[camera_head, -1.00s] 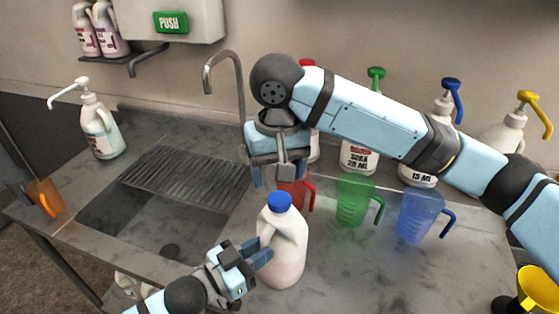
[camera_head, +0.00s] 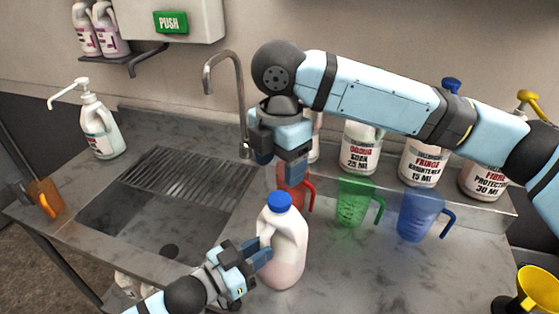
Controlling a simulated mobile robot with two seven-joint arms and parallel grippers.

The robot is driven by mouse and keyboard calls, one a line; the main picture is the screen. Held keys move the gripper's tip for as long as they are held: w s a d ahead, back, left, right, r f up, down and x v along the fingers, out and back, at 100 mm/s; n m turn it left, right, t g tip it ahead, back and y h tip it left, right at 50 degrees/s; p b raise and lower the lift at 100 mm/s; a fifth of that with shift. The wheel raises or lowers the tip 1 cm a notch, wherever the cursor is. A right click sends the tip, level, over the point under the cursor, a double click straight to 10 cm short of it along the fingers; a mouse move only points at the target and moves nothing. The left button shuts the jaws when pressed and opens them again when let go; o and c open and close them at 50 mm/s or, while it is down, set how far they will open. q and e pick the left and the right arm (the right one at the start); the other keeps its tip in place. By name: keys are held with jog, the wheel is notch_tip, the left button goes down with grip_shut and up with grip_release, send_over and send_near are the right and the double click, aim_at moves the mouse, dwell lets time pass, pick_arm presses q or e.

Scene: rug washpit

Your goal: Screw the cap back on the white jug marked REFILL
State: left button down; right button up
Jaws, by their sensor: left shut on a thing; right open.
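The white jug (camera_head: 285,255) stands upright on the grey counter, with a blue cap (camera_head: 280,201) on its neck. No REFILL marking shows on the side facing me. My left gripper (camera_head: 262,254) is shut on the white jug at its handle side, left of the body. My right gripper (camera_head: 280,165) is open and empty. It points down, above and behind the blue cap in the picture, apart from it. Whether the cap is threaded tight cannot be told.
A red jug (camera_head: 295,188), a green jug (camera_head: 355,202) and a blue jug (camera_head: 418,215) stand behind and right of the white jug. Labelled pump bottles (camera_head: 424,165) line the back ledge. The sink (camera_head: 165,215) lies left, below a tap (camera_head: 240,100).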

aim_at(279, 199)
jog(key=shift+n, duration=0.7)
jog(key=shift+f, duration=4)
jog(key=c, duration=0.9)
jog(key=shift+c, duration=0.2)
